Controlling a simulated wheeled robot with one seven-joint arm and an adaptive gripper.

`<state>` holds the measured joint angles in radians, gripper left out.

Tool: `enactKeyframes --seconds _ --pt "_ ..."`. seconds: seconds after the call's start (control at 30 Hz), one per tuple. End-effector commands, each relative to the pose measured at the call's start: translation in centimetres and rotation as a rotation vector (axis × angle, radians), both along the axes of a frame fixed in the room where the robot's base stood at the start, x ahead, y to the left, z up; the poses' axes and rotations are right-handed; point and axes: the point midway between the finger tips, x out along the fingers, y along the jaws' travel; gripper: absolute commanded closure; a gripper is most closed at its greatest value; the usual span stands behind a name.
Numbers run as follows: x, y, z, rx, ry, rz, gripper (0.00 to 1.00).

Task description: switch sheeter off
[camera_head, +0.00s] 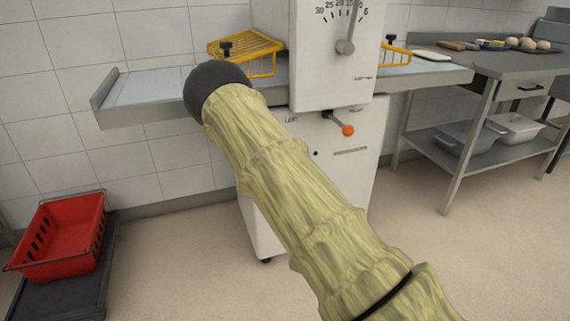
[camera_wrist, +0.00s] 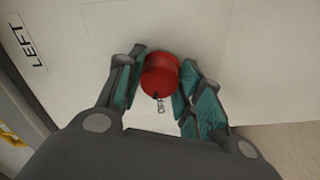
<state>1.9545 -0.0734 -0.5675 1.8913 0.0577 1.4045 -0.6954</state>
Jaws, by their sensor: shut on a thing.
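The sheeter is a white machine (camera_head: 318,62) with a dial and pointer (camera_head: 347,38) on its upper front. In the wrist view, a red round knob (camera_wrist: 159,70) stands out from its pale panel, with a small metal piece at its lower edge. My gripper (camera_wrist: 157,78) has its two teal-padded fingers closed on either side of this knob. A label reading "LEFT" (camera_wrist: 29,46) is to the left of the knob. In the head view my arm hides the gripper and the red knob. A lever with an orange ball (camera_head: 347,130) is on the sheeter's front.
Steel side tables (camera_head: 150,88) with yellow wire guards (camera_head: 245,47) extend from the sheeter. A red crate (camera_head: 62,232) sits on a dark low base at left. A steel worktable (camera_head: 500,65) with bread items is at right. The floor at right is clear.

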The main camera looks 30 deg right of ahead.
Motion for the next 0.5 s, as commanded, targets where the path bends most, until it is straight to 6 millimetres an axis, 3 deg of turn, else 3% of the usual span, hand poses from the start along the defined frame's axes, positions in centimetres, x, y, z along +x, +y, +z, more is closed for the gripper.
enactKeyframes --seconds 0.5 --pt "-0.06 0.08 -0.12 -0.298 0.074 0.002 0.88"
